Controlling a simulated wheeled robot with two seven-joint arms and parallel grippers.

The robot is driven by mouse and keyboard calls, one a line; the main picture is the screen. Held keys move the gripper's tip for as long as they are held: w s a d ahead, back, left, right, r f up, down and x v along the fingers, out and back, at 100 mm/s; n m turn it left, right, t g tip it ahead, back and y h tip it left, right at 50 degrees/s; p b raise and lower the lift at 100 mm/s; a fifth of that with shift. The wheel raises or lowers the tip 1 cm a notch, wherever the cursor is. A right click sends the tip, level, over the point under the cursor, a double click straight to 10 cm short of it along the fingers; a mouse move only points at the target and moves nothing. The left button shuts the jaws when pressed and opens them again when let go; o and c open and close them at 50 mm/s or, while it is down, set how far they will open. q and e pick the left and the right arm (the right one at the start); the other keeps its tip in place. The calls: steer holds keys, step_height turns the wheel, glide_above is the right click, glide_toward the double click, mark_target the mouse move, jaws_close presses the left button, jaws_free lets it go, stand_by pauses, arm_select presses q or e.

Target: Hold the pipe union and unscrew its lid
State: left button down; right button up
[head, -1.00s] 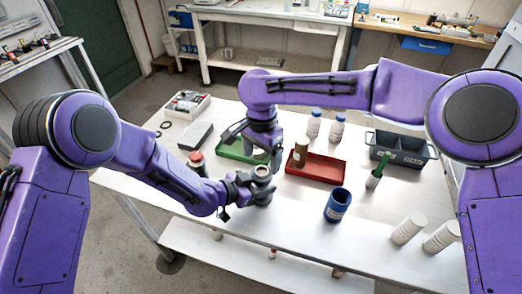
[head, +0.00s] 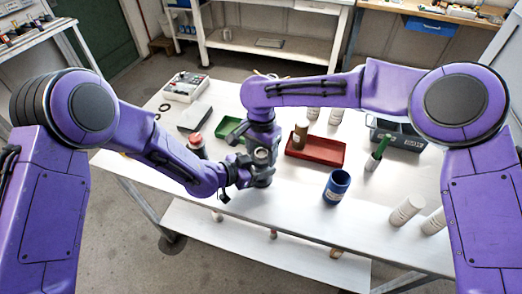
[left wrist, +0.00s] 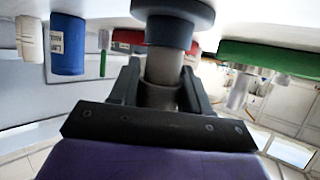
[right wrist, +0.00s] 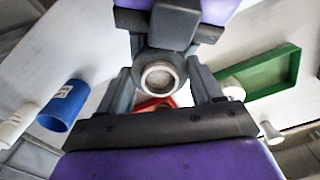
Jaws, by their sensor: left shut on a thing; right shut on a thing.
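The pipe union (head: 262,157) is grey with a round top, held between my two grippers above the front of the table. My left gripper (head: 248,174) is shut on its body from the left. In the left wrist view, which is upside down, the union's light grey pipe (left wrist: 162,68) lies between the fingers, with a dark collar beside it. My right gripper (head: 262,146) comes down from above and is shut around the top. In the right wrist view the round grey lid (right wrist: 158,78) sits between its fingers. The lid's thread is hidden.
A red tray (head: 330,157) with a brown bottle stands to the right, a green tray (head: 228,127) behind left. A blue cup (head: 336,187) stands at front right, near white cylinders (head: 406,211).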

arm_select(q)
steer(key=shift+r, duration=0.15)
arm_select(e)
steer(key=shift+a+n, duration=0.1)
steer(key=shift+n, duration=1.1)
steer(key=o, duration=1.2)
